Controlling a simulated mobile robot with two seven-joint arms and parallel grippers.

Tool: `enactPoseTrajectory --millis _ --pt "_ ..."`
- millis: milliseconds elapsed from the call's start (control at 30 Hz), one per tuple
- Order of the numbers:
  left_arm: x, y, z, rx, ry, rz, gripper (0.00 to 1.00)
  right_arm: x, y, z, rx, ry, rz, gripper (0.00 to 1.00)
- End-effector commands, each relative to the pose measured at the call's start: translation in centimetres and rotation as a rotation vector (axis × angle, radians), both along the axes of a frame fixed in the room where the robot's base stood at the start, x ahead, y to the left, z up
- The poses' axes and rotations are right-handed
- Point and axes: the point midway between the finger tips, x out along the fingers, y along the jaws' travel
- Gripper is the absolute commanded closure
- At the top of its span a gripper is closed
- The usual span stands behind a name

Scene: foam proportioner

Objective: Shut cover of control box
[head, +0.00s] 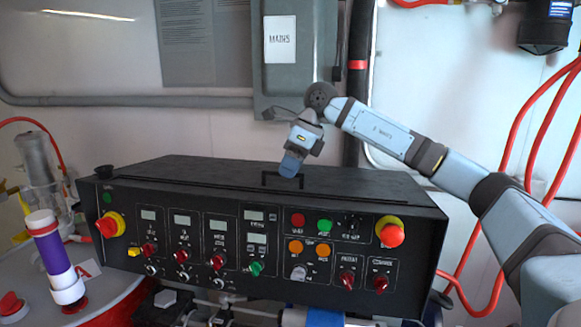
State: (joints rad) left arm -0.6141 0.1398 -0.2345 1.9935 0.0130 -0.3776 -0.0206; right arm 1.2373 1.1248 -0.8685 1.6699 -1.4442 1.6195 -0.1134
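The black control box (262,245) stands in the middle, its front panel full of buttons, knobs and small displays. Its dark cover (200,172) lies flat, or nearly flat, along the top; I cannot tell whether a small gap is left. A black bar handle (267,180) stands at the cover's front edge. My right gripper (290,166) reaches in from the right and points down at the handle, its blue fingertip over the handle's right part. Whether it touches the handle, and whether its fingers are apart, cannot be made out. My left gripper is out of view.
A grey wall box (300,60) labelled MAINS hangs behind the control box. A purple and white cylinder (53,255) stands on a red drum (100,290) at the left. Red hoses (520,130) hang at the right. The space above the cover's left half is clear.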

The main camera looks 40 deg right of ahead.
Motion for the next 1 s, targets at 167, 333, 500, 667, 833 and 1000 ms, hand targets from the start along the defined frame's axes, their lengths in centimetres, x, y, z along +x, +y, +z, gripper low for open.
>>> enactPoseTrajectory --millis 167,333,500,667,833,1000 --pt "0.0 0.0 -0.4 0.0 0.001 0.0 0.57 -0.3 -0.6 1.6 0.001 -0.004 -0.001 0.64" --pt "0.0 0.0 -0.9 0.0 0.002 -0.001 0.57 -1.0 -1.9 4.9 0.001 -0.006 -0.002 0.64" --pt "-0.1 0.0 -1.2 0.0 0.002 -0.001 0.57 -1.8 -3.2 8.5 0.002 -0.005 0.001 0.64" --pt "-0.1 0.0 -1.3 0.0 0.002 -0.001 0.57 -2.4 -4.2 11.0 0.001 -0.003 0.0 0.64" --pt "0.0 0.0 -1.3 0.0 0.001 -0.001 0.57 -2.7 -4.7 12.4 0.0 -0.001 -0.001 0.64" --pt "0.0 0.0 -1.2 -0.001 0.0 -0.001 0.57 -2.8 -4.9 12.6 -0.001 0.0 0.001 0.64"
